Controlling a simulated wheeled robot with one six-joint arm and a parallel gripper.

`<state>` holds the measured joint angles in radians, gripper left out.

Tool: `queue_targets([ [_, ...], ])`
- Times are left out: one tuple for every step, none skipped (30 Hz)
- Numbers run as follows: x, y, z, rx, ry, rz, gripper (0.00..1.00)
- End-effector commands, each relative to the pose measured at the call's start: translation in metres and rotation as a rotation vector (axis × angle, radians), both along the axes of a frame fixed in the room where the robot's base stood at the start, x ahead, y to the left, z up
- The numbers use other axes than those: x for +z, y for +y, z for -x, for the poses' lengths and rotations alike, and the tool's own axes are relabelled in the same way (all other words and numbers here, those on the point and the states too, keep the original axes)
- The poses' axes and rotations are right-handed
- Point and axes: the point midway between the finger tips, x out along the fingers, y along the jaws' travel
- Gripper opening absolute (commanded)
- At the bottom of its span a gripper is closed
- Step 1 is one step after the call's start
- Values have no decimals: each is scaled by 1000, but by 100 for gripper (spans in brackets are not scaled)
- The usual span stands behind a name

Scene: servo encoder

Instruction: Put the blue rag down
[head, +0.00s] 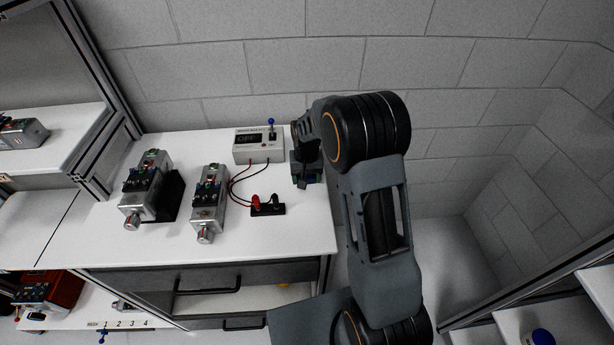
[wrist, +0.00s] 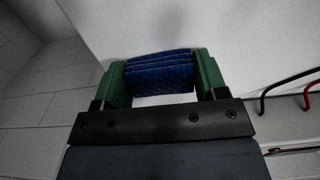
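The blue rag (wrist: 160,74) shows in the wrist view as a folded, quilted dark blue bundle. It spans the space between the two green fingers of my gripper (wrist: 162,80), which are shut on it from both sides. White tabletop lies behind and below it; I cannot tell whether the rag touches the surface. In the head view my gripper (head: 307,177) is at the right end of the white worktop (head: 290,232), beside the power box. My arm hides most of it there, and the rag cannot be made out clearly.
A power box (head: 258,146) with a blue-knobbed lever stands left of my gripper. Red and black leads run from it to a black terminal block (head: 267,206). Two grey servo units (head: 208,205) (head: 146,190) stand farther left. The worktop's front right corner is clear; its right edge drops to the floor.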

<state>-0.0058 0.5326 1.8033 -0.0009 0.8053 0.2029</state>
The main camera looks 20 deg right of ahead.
Motion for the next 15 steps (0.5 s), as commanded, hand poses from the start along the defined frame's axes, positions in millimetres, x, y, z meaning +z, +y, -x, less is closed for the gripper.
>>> queue_targets([
  [0, 0, 0, 0, 1, 0, 71],
  [0, 0, 0, 0, 1, 0, 74],
  [0, 0, 0, 0, 1, 0, 77],
  [0, 0, 0, 0, 1, 0, 80],
  [0, 0, 0, 0, 1, 0, 83],
  [0, 0, 0, 0, 1, 0, 87],
  [0, 0, 0, 0, 1, 0, 90],
  [0, 0, 0, 0, 1, 0, 90],
  [0, 0, 0, 0, 1, 0, 90],
  [0, 0, 0, 0, 1, 0, 90],
  [0, 0, 0, 0, 1, 0, 90],
  [0, 0, 0, 0, 1, 0, 90],
  [0, 0, 0, 0, 1, 0, 90],
  [1, 0, 0, 0, 1, 0, 90],
  [2, 0, 0, 0, 0, 0, 90],
])
